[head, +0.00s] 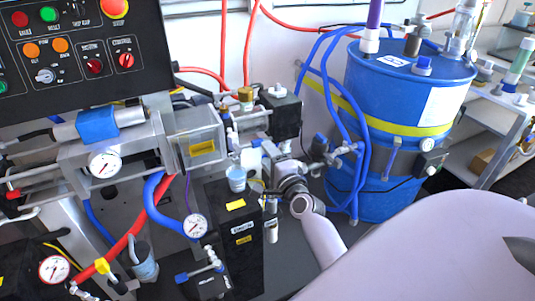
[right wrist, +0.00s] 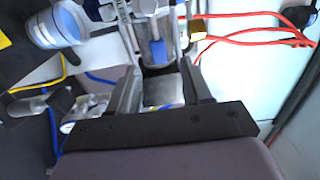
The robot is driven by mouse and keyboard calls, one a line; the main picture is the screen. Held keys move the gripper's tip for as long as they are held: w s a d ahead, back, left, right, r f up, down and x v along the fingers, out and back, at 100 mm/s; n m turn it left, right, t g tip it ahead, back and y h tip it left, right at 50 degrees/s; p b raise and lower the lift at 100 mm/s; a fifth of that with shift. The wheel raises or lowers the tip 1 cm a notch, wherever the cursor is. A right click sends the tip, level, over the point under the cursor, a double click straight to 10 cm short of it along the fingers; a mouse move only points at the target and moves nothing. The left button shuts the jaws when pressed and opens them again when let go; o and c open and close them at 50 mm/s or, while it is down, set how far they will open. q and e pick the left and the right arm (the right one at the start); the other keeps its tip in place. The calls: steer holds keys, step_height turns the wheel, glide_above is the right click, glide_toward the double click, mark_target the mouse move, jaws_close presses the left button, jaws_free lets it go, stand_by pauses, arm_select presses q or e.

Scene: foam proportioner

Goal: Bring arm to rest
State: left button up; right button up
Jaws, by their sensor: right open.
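My right arm (head: 325,240) enters the head view from the lower right. Its wrist ends among the fittings between the machine and the blue drum, and the fingertips are hard to pick out there. In the right wrist view my right gripper (right wrist: 158,72) is open, with its two dark fingers apart and nothing held between them. A clear cylinder with a blue part (right wrist: 157,48) shows beyond the gap; I cannot tell whether a finger touches it. My left gripper is in neither view.
The blue drum (head: 408,95) with blue hoses stands right of the wrist. The control panel (head: 75,45), gauges (head: 104,164) and a red hose (head: 150,215) fill the left. A small cup (head: 237,178) sits on a dark block near the wrist. A shelf (head: 508,110) stands far right.

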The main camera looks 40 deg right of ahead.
stand_by(0.4)
steer(key=s+a+f+n+g+y, duration=0.3)
steer(key=s+a+f+n, duration=0.5)
steer(key=s+n, duration=0.3)
steer(key=s+a+f+n+g+y, duration=0.3)
steer(key=s+a+f+n, duration=0.6)
steer(key=s+n, duration=0.3)
steer(key=shift+s+a+f+g, duration=0.15)
steer(key=shift+s+a+g, duration=0.15)
steer(key=shift+a+g, duration=0.45)
steer(key=shift+a, duration=0.1)
